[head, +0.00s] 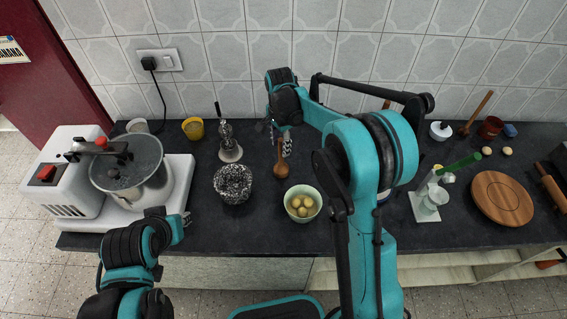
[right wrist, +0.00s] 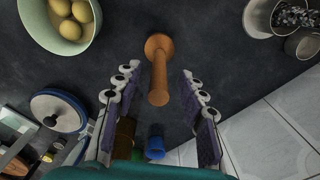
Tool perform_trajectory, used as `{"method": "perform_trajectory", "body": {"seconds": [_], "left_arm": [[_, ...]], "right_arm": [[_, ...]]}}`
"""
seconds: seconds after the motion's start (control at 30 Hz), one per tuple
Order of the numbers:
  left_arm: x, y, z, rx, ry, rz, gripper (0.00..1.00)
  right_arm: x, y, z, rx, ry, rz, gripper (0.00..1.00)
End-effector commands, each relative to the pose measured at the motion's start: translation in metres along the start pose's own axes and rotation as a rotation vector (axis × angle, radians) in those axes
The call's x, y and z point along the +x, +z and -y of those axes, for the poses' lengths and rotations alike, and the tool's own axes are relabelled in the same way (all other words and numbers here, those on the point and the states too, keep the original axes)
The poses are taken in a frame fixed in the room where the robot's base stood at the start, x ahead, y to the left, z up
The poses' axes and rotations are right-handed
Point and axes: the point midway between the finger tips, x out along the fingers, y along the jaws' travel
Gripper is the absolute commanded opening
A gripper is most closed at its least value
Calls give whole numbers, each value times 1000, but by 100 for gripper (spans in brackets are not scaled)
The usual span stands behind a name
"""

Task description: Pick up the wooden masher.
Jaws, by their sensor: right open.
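The wooden masher (head: 282,170) is on the dark counter left of centre, with its round head toward me and its handle toward the wall. In the right wrist view the masher (right wrist: 159,88) shows its round head at the top and its handle pointing down between the fingers. My right gripper (right wrist: 160,76) is open, with one finger on each side of the handle and visible gaps to both. In the head view my right gripper (head: 280,138) is over the handle end. My left arm is low at the left; its fingers cannot be made out clearly.
A white machine (head: 75,195) is further left. A round wooden board (head: 502,198) lies far right.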

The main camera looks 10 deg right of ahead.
Motion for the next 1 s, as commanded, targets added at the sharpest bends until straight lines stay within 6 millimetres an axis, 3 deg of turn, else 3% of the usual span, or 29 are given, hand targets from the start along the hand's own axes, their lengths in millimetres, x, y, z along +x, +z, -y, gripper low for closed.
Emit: {"method": "perform_trajectory", "body": {"seconds": [0.33, 0.6, 0.77, 1.0], "left_arm": [[18, 12, 0, 0, 0, 0, 26], [17, 12, 0, 0, 0, 0, 26], [17, 12, 0, 0, 0, 0, 26], [17, 12, 0, 0, 0, 0, 26]], "right_arm": [[48, -1, -1, -1, -1, 0, 41], [51, -1, -1, -1, -1, 0, 41], [51, -1, -1, -1, -1, -1, 0], [51, -1, -1, -1, -1, -1, 0]]}}
